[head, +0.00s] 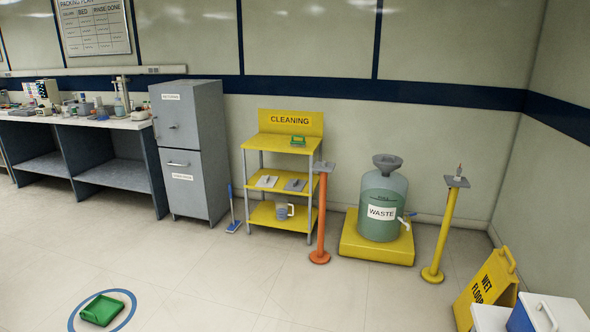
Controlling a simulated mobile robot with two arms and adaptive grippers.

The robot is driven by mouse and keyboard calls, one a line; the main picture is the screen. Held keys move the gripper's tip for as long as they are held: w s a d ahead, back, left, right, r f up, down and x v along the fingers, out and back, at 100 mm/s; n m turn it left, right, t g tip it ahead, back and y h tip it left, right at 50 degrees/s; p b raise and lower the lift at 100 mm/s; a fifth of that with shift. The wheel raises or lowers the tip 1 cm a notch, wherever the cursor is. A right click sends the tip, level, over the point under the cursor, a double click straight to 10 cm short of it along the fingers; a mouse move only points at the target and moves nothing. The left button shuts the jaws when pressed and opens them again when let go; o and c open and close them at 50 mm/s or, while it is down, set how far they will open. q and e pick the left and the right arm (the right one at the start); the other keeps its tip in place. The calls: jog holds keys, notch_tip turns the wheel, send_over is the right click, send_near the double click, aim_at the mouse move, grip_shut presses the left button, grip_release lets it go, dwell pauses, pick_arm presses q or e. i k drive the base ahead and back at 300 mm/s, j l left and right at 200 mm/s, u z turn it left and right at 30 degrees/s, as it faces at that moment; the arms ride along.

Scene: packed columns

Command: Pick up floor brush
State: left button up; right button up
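A blue long-handled brush (233,226), which looks like the floor brush, stands upright on the floor. Its blue head rests on the floor and its thin handle rises in the gap between the grey cabinet (190,150) and the yellow cleaning shelf (262,184). Neither of my grippers is in view, so nothing shows in them.
An orange post (321,220), a waste tank (383,195) on a yellow base and a yellow post (446,228) stand right of the shelf. A wet-floor sign (487,287) stands lower right. The middle floor is open.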

aim_at(293, 143)
jog(key=i+l, duration=0.1)
jog(key=i, duration=0.65)
jog(key=i+l, duration=0.15)
jog(key=i, duration=0.6)
jog(key=i+l+u, duration=0.1)
jog(key=i, duration=0.6)
jog(key=i+j, duration=0.1)
jog(key=i, duration=0.5)
jog(key=i+j, duration=0.15)
jog(key=i, duration=0.5)
jog(key=i+j, duration=0.1)
jog(key=i, duration=0.5)
jog(key=i+j, duration=0.1)
jog(key=i, duration=0.5)
